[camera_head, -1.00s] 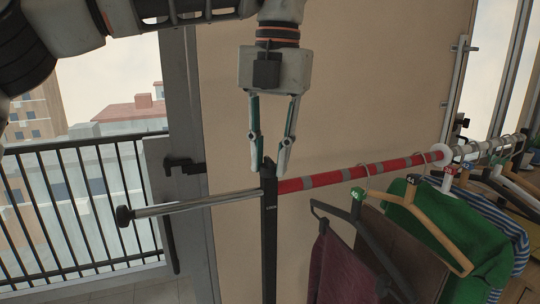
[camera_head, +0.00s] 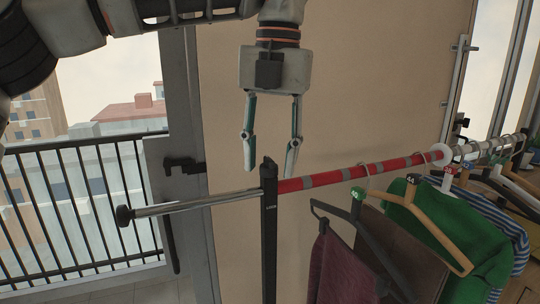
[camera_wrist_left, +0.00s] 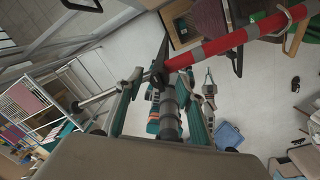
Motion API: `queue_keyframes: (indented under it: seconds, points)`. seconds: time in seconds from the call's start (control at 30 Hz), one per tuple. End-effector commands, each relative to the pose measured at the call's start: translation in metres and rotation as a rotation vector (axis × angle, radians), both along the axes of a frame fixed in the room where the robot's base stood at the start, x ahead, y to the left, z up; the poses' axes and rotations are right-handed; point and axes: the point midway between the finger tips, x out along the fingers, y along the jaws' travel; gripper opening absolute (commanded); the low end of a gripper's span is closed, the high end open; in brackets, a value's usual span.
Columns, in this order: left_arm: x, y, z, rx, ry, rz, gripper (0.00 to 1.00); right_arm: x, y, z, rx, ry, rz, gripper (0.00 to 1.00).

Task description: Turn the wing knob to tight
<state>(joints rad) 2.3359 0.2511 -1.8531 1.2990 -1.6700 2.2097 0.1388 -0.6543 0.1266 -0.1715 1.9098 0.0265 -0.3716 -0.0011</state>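A black post (camera_head: 269,225) with small pale lettering stands upright at the near end of the clothes rail. Its dark top (camera_head: 268,168) is where the rail passes through. I cannot clearly pick out the wing knob there; in the left wrist view a dark pointed piece (camera_wrist_left: 159,68) shows at this joint, beside the red rail end. My left gripper (camera_head: 270,168) points down over the post top, its fingers spread apart on either side with gaps. The left wrist view also shows both fingers apart (camera_wrist_left: 160,98).
The red, grey-banded rail (camera_head: 345,174) runs right, with hangers and clothes, including a green garment (camera_head: 480,245). A chrome bar (camera_head: 195,204) with a black end cap sticks out left. A balcony railing (camera_head: 80,200) stands at left. A plain wall (camera_head: 350,90) is behind.

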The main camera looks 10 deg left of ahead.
Motion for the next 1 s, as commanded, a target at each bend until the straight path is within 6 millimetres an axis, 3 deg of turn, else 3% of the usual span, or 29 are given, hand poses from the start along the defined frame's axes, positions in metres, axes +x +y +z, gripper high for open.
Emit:
queue_keyframes:
  seconds: [0.23,0.7,1.0]
  points:
    - [0.001,-0.001,0.01,0.001,-0.003,0.0,0.38,-0.001,0.002,-0.001,0.005,0.003,-0.003,0.0]
    - [0.0,-0.007,0.094,0.0,-0.006,0.004,0.38,0.0,0.002,0.0,0.005,0.001,-0.004,0.0]
    - [0.0,-0.008,0.117,0.001,-0.001,0.002,0.38,0.0,0.002,0.0,0.006,0.0,-0.004,0.0]
